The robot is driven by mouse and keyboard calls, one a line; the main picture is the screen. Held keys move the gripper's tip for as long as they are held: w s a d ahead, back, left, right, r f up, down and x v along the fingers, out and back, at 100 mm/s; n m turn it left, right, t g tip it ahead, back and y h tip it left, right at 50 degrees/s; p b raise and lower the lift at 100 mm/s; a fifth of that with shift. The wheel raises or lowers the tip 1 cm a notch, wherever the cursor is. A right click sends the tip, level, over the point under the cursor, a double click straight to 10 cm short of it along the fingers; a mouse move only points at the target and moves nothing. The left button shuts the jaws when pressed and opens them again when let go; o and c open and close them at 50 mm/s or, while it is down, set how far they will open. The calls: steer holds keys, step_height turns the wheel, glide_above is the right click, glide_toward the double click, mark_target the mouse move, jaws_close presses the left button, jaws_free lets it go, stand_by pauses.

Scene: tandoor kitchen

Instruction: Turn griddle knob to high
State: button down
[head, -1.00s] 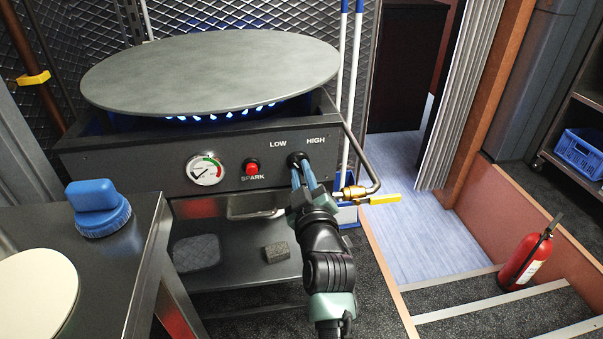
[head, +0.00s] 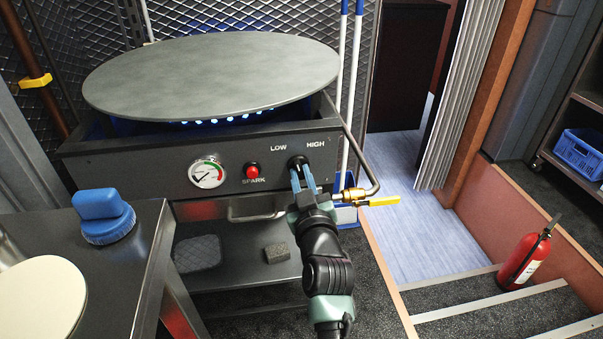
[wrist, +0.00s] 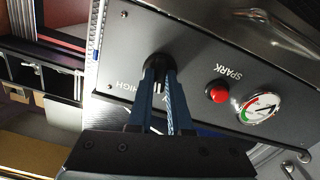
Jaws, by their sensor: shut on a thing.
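The griddle (head: 210,75) is a large round grey plate on a dark box, with blue flames showing under it. The black griddle knob (head: 297,162) is on the front panel below the LOW and HIGH labels; it also shows in the wrist view (wrist: 157,64). My gripper (head: 303,176) reaches the panel from the front, its blue fingers shut on the knob. In the wrist view, my gripper (wrist: 158,85) has a finger on each side of the knob.
A red SPARK button (head: 252,170) and a gauge (head: 207,174) are left of the knob. A yellow-handled valve (head: 372,201) and bent pipe are close on the right. A steel table (head: 135,235) with a blue-handled tool (head: 103,215) stands front left. A fire extinguisher (head: 527,258) stands right.

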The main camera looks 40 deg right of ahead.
steer(key=m+p, duration=0.1)
steer(key=m, duration=0.4)
steer(key=shift+m+p, duration=0.3)
steer(key=shift+p, duration=0.1)
steer(key=shift+m+p, duration=0.65)
steer(key=shift+m, duration=1.55)
steer(key=c, duration=0.8)
jaws_free()
steer(key=shift+c, duration=0.2)
steer(key=p+v, duration=0.4)
steer(key=v, duration=0.9)
steer(key=shift+p, duration=0.35)
steer(key=shift+f, duration=0.1)
